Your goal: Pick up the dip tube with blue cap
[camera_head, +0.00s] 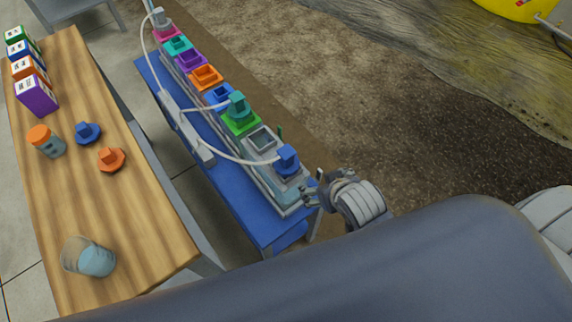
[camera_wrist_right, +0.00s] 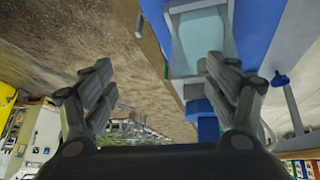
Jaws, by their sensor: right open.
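The dip tube's blue cap (camera_head: 288,158) sits at the near end of the skid on the blue bench, with a white hose running from it. The tube below the cap is hidden. My right gripper (camera_head: 311,190) is open and empty, just right of and nearer than the cap, apart from it. In the right wrist view the open fingers (camera_wrist_right: 165,88) flank a gap; a blue part (camera_wrist_right: 203,118), perhaps the cap, shows by the right-hand finger. My left gripper is not in view.
Several coloured square holders and a teal cap (camera_head: 238,106) line the blue bench (camera_head: 225,190). A wooden table (camera_head: 130,215) to the left bears boxes, an orange-lidded jar (camera_head: 47,142), blue and orange knobs and a beaker (camera_head: 92,259). Bare ground lies right of the bench.

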